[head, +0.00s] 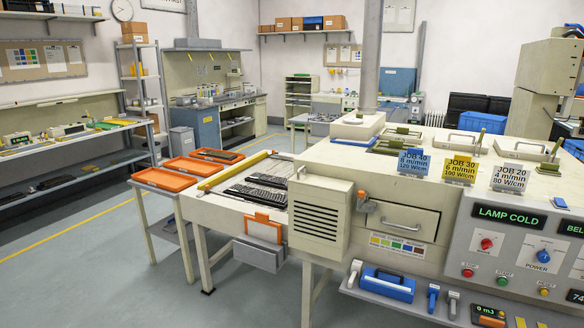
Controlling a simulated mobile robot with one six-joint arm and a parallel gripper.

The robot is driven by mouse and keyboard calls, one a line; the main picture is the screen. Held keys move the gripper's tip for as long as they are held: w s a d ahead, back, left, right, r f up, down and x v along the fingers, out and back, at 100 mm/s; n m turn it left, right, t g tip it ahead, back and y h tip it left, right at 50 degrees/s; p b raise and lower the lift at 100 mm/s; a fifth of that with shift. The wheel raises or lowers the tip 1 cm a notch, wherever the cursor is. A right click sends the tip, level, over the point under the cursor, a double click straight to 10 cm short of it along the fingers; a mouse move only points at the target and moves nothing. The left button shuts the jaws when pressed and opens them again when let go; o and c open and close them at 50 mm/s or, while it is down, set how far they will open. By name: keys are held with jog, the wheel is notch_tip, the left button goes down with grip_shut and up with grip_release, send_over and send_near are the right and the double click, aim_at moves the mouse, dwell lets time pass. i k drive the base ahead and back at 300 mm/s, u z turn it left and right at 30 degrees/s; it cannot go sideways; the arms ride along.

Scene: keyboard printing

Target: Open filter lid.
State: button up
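A large cream machine (375,235) fills the right half of the head view. Several flat lids with handles lie on the machine's top, such as the right one (525,148) and the middle one (466,142). A drawer-like front panel (396,217) with a handle is shut. My gripper is not in view.
Job cards (460,168) stand along the machine's top front edge. A control panel (520,250) reads LAMP COLD. Keyboards (256,193) lie on the conveyor. Orange trays (165,179) sit left; floor (80,270) is clear there.

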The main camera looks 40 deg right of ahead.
aim_at(330, 184)
jog(key=z, duration=0.05)
jog(key=i, duration=1)
jog(key=u, duration=0.15)
jog(key=k, duration=0.95)
jog(key=z, duration=0.2)
jog(key=i, duration=0.7)
jog(key=u, duration=0.05)
